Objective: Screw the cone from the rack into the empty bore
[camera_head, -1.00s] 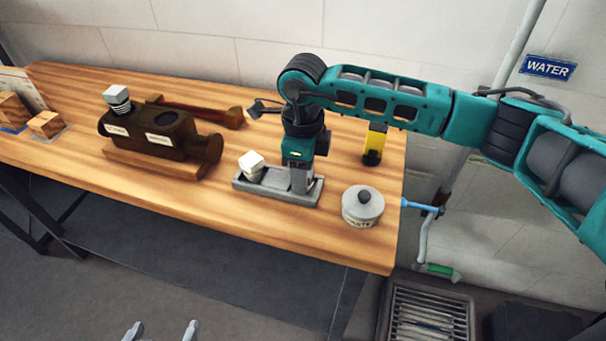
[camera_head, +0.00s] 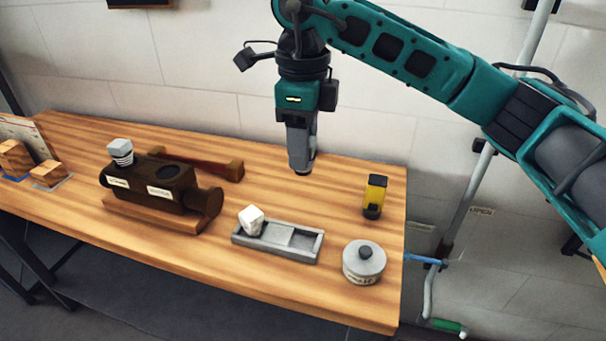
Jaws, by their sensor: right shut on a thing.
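The dark brown valve body (camera_head: 150,200) sits on a wooden base at the left middle of the bench. A white-topped piece with a striped neck (camera_head: 121,152) stands in its left bore. The right bore (camera_head: 168,171) looks dark and empty. The grey rack (camera_head: 309,247) lies right of the body, with a white-headed piece (camera_head: 251,219) at its left end and its right part empty. My right gripper (camera_head: 302,168) points down, well above the bench behind the rack. It is shut on the cone, mostly hidden by the fingers; a dark tip shows below. My left gripper is out of view.
A grey lidded pot (camera_head: 364,262) stands near the bench's right front. A yellow and black object (camera_head: 375,196) stands behind it. A brown-handled tool (camera_head: 200,164) lies behind the body. Wooden blocks (camera_head: 48,173) stand far left. The bench between the rack and body is clear.

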